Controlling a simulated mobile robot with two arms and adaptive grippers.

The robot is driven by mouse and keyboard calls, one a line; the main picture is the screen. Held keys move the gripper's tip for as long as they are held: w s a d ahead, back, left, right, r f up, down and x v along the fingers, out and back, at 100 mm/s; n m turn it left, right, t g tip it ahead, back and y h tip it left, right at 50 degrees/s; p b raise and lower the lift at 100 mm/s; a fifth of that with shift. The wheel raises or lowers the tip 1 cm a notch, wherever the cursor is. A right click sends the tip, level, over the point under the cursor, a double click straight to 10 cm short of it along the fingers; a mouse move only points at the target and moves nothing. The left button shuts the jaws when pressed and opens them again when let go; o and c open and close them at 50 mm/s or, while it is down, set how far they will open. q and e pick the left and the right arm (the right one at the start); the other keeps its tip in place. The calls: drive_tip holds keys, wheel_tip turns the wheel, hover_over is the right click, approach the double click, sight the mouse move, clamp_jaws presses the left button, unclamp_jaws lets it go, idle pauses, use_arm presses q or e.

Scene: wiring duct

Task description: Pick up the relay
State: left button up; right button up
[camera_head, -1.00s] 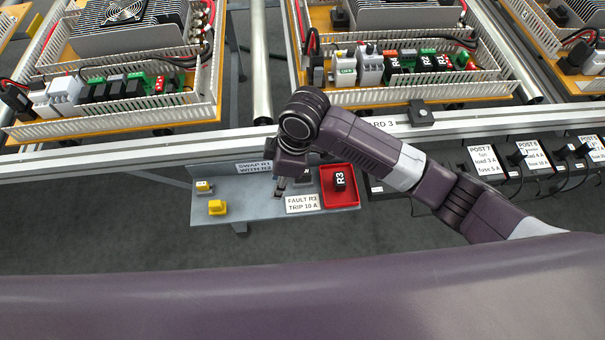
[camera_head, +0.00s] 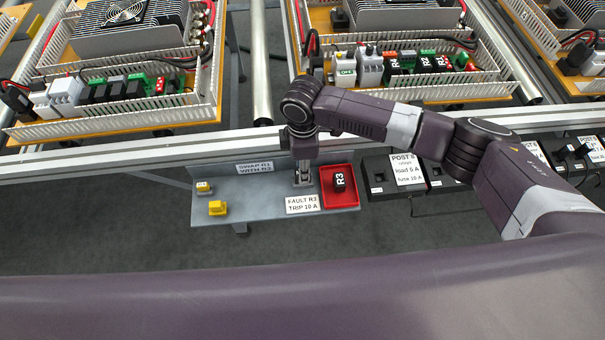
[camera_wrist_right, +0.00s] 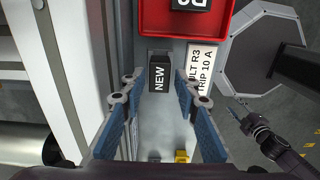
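The relay marked NEW (camera_wrist_right: 160,75) is a black block standing on the grey shelf (camera_head: 262,209), beside the red tray. My right gripper (camera_wrist_right: 160,88) is open over it, with one blue-padded finger on each side of the relay and a gap showing on both sides. In the head view my right gripper (camera_head: 303,178) points down at the shelf and hides most of this relay. Another black relay, marked R3 (camera_head: 339,182), lies in the red tray (camera_head: 341,202). A dark part that looks like my left gripper (camera_wrist_right: 245,117) shows small at the right of the wrist view.
A FAULT R3 TRIP 10 A label (camera_head: 302,204) lies in front of the gripper. Yellow pieces (camera_head: 217,208) sit on the shelf's left. A metal rail (camera_head: 130,158) runs behind the shelf, below boards with relays (camera_head: 393,66). Black post boxes (camera_head: 380,178) stand at right.

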drive_tip(key=shift+f, duration=0.75)
clamp_jaws()
drive_tip(key=shift+r, duration=0.1)
